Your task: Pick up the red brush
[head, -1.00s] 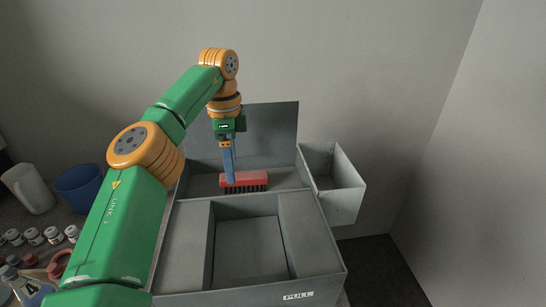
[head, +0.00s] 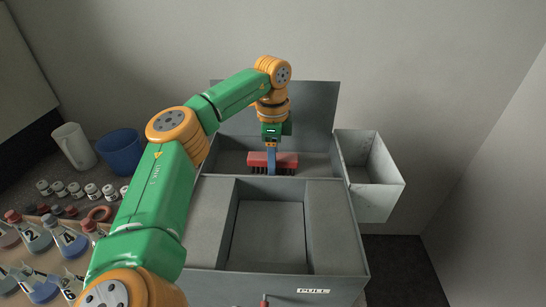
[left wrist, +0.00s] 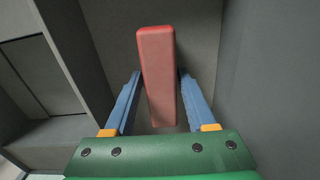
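The red brush (head: 287,159) has a red block back and dark bristles that point down. It stands in the rear compartment of the grey box (head: 207,222). My left gripper (head: 271,168) reaches straight down over the brush near its middle, one finger showing in front of it. In the left wrist view the brush back (left wrist: 160,75) lies lengthwise between the two blue fingers (left wrist: 159,78). They stand apart, one along each long side, with a narrow gap showing. Whether the fingertips touch the brush is hard to tell. My right gripper is not in view.
A raised grey lid (head: 305,105) stands behind the compartment. An open side bin (head: 368,190) hangs on the right. To the left are a blue cup (head: 120,152), a pale mug (head: 73,146), small jars and numbered flasks (head: 69,243). The front recess is empty.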

